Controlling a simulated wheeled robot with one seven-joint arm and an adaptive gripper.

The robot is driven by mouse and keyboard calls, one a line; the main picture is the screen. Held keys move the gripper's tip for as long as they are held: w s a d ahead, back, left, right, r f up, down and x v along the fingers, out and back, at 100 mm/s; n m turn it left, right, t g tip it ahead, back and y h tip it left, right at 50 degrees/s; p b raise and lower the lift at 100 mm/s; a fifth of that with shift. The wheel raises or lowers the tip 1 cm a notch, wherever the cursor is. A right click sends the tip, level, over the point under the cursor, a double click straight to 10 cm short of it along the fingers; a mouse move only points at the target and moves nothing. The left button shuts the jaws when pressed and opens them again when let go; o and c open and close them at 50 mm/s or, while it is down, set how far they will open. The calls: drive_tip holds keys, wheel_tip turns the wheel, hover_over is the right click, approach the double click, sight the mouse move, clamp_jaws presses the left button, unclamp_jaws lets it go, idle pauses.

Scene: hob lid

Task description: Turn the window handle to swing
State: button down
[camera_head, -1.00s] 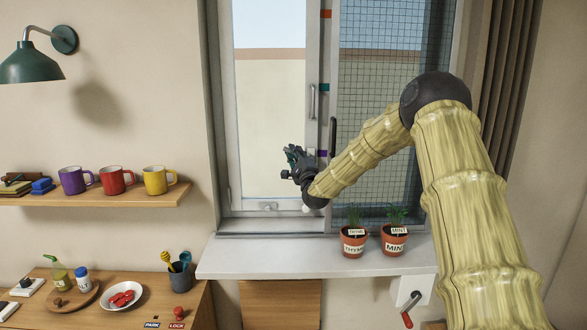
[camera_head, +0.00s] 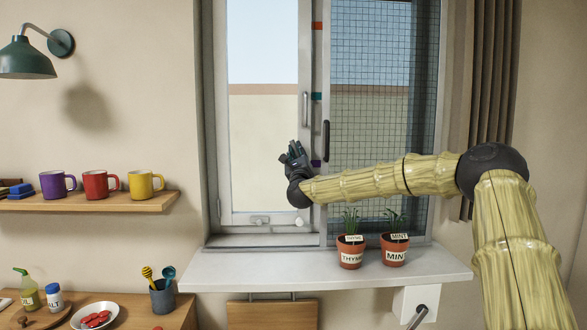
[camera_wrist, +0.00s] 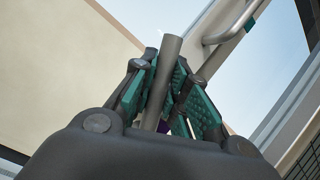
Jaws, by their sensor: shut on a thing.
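My gripper (camera_head: 297,150) is at the right-hand stile of the pale window sash (camera_head: 235,165), below its middle. In the wrist view my gripper (camera_wrist: 162,90) is shut on a straight grey bar (camera_wrist: 170,52), taken to be the window handle, with teal finger pads on both sides of it. The handle is hidden behind the gripper in the head view, so its angle to the sash cannot be told there. A grey bow-shaped pull (camera_head: 305,110) sits higher on the same stile, apart from the fingers. Orange (camera_head: 317,26), teal (camera_head: 316,96) and purple (camera_head: 316,163) marks line the frame beside it.
Pots of thyme (camera_head: 351,258) and mint (camera_head: 394,255) stand on the sill (camera_head: 270,273) under my forearm. A mesh-covered pane (camera_head: 370,115) is right of the sash. A crank box (camera_head: 415,305) hangs below the sill. Mugs stand on the left shelf (camera_head: 95,203).

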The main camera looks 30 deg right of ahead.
drive_tip(key=m+h+b, duration=0.1)
drive_tip(key=b, duration=0.1)
drive_tip(key=d+m+g+b, duration=0.1)
drive_tip(key=m, duration=0.1)
drive_tip(key=s+m+g+h+b, duration=0.1)
drive_tip(key=b, duration=0.1)
drive_tip(key=shift+d+f+m+h+b, duration=0.15)
drive_tip(key=shift+d+m+h+b, duration=0.15)
drive_tip(key=shift+d+m, duration=0.1)
drive_tip(key=m+b, duration=0.1)
drive_tip(key=m+g+b, duration=0.1)
drive_tip(key=d+m+b, duration=0.1)
drive_tip(key=shift+s+r+h, duration=0.25)
drive_tip(key=shift+r+h, duration=0.05)
drive_tip(key=shift+h, duration=0.1)
drive_tip(key=shift+r, duration=0.1)
drive_tip(key=c, duration=1.4)
unclamp_jaws()
drive_tip(key=shift+d, duration=0.1)
drive_tip(key=shift+a, duration=0.2)
drive_tip(key=v, duration=1.2)
drive_tip(key=shift+w, duration=0.1)
